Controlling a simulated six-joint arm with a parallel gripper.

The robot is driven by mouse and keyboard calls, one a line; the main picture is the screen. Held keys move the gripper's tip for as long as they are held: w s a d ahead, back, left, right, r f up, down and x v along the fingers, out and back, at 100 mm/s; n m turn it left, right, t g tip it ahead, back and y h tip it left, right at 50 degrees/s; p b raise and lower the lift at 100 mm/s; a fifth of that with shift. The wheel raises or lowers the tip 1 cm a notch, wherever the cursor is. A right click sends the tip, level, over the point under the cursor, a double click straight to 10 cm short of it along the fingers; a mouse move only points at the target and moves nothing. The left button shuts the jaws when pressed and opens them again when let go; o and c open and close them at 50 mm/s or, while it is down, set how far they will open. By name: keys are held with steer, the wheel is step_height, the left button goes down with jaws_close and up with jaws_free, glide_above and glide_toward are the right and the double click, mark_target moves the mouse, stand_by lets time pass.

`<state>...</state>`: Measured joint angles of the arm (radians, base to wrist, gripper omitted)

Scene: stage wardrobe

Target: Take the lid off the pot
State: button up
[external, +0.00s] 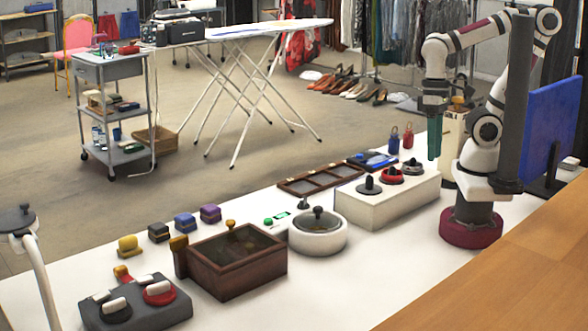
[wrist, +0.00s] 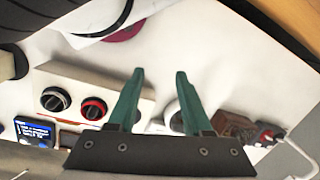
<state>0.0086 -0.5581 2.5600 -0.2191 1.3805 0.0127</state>
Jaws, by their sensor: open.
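The pot (external: 318,240) is round and white and stands on the white table. Its lid (external: 320,224) sits on top, with a dark upright knob (external: 318,211). My gripper (external: 434,150) is high above the table, right of the pot and apart from it, pointing down. In the wrist view its two green fingers (wrist: 160,75) are spread with nothing between the tips. A white round shape that looks like the pot (wrist: 172,110) shows in part behind the right finger; the lid is largely hidden there.
A white block with several knobs (external: 385,205) stands between the pot and my base. A brown wooden box (external: 238,275) stands left of the pot. A grey switch box (external: 140,310) is at the front left. Bare table lies before the pot.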

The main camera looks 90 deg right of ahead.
steer(key=shift+o, duration=1.1)
steer(key=r+m+t+h, duration=0.1)
steer(key=r+h, duration=0.1)
steer(key=h, duration=0.1)
glide_above(318, 207)
steer(key=s+a, duration=0.2)
steer(key=f, duration=0.5)
steer(key=w+d+f, duration=0.1)
steer(key=f, duration=0.4)
steer(key=w+f, duration=0.1)
steer(key=f, duration=0.5)
steer(key=shift+d, duration=0.35)
steer(key=shift+r, duration=0.1)
jaws_close()
